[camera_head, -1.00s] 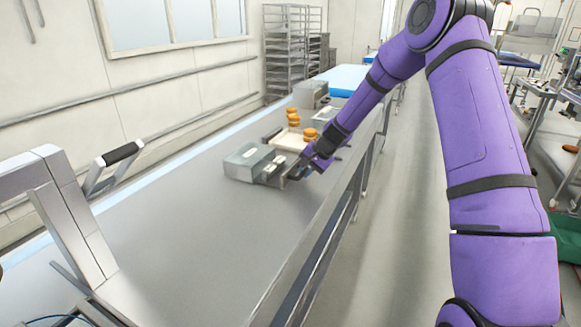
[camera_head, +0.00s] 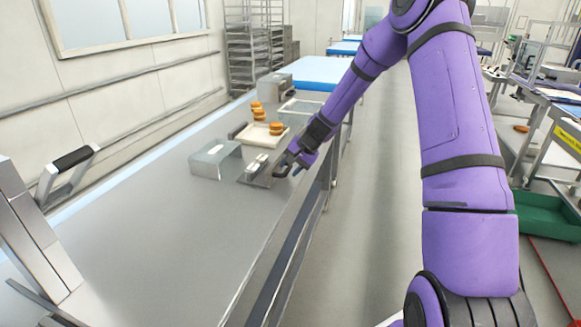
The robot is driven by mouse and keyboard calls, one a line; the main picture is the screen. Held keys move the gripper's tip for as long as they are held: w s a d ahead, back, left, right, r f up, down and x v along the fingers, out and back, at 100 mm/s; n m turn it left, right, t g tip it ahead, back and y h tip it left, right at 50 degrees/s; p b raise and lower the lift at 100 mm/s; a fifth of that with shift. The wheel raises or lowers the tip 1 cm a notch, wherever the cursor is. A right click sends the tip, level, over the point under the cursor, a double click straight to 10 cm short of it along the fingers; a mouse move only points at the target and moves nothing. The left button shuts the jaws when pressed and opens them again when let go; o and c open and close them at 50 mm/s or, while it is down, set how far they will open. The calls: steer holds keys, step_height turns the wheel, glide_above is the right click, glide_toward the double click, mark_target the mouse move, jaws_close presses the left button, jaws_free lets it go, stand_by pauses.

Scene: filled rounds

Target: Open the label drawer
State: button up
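The label drawer's grey metal housing (camera_head: 217,158) stands on the long steel table. The drawer (camera_head: 256,175) sticks well out of its right side, toward the table's near edge, and pale items lie in it. My gripper (camera_head: 284,171) is at the drawer's outer end, low over the table edge. The fingers are dark and small in the picture. Whether they are closed on the drawer's front or handle cannot be made out.
A pale tray (camera_head: 262,136) with orange-brown rounds (camera_head: 276,128) lies just behind the drawer, with more rounds stacked beside it. A grey box (camera_head: 274,86) and a blue surface (camera_head: 328,73) are farther back. The table's near part is clear.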

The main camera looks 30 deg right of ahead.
steer(key=v, duration=1)
steer(key=shift+s+r, duration=0.15)
steer(key=shift+r, duration=0.2)
stand_by(0.3)
steer(key=s+a+r+n+h, duration=0.25)
steer(key=s+a+r, duration=0.25)
steer(key=s+r, duration=0.35)
steer(key=s+a+r+n+h, duration=0.1)
steer(key=s+a+r+n, duration=0.3)
steer(key=s+r, duration=0.45)
steer(key=s+a+r+n, duration=0.1)
steer(key=s, duration=0.9)
steer(key=s+r+n+h, duration=0.1)
steer(key=s, duration=1)
steer(key=shift+a+r+t, duration=0.3)
steer(key=shift+a+r, duration=0.05)
steer(key=shift+a, duration=0.05)
